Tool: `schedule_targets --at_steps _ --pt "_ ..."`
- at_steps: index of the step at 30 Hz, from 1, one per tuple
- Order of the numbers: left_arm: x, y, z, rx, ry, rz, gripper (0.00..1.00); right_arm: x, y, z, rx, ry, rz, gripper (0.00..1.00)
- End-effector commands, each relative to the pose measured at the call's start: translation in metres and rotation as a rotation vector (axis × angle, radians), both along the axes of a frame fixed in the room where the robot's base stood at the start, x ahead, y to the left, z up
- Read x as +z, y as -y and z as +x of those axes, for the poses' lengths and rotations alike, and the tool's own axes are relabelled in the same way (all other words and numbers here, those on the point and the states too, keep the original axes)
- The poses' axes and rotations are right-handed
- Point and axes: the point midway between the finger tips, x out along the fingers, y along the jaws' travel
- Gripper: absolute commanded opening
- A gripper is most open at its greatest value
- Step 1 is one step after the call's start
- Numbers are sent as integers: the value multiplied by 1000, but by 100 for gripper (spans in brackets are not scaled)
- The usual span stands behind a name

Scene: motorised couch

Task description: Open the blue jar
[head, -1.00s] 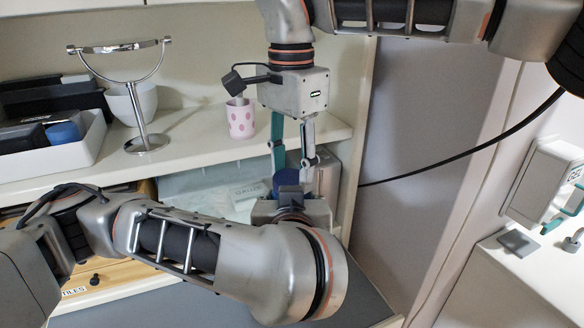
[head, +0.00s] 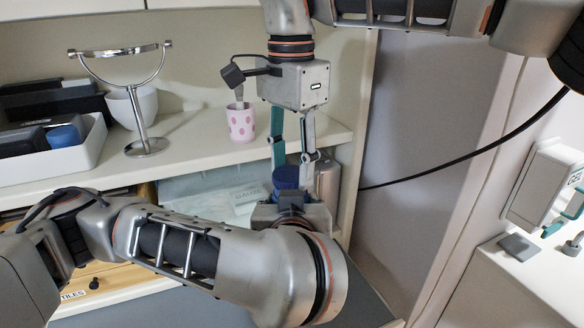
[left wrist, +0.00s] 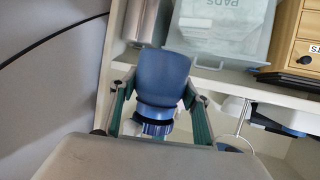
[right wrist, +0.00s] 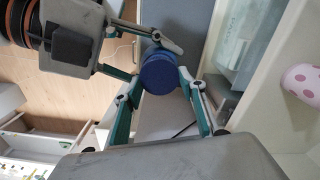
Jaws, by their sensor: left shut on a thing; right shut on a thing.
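The blue jar (head: 286,178) stands between my two grippers, in front of the lower shelf opening. My left gripper (head: 288,196) reaches it from the front and is shut on its body; the left wrist view shows the dark blue jar (left wrist: 163,75) between the fingers, with a narrower, ridged blue part (left wrist: 155,128) beyond. My right gripper (head: 293,160) comes down from above and is shut at the jar's top. In the right wrist view the round blue top (right wrist: 160,72) sits at its fingertips. Whether lid and body are apart, I cannot tell.
A pink dotted cup (head: 240,122) stands on the shelf (head: 195,150) close behind my right gripper. A mirror on a stand (head: 147,146) and a white tray (head: 60,165) are further left. A translucent drawer (head: 205,188) is below. A wall panel (head: 425,130) is on the right.

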Motion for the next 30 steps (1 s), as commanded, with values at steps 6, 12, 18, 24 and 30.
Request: schedule_targets --at_steps 6,12,18,24,30 --pt "0 0 0 0 1 0 0 6 0 0 0 0 0 15" --pt "0 0 0 0 1 0 0 6 0 0 0 0 0 15" --pt "0 0 0 0 1 0 0 14 0 0 -1 1 0 15" --pt "0 0 0 0 1 0 0 38 0 1 -2 3 0 15" --pt "1 0 0 0 2 0 0 46 0 0 -1 1 -1 15"
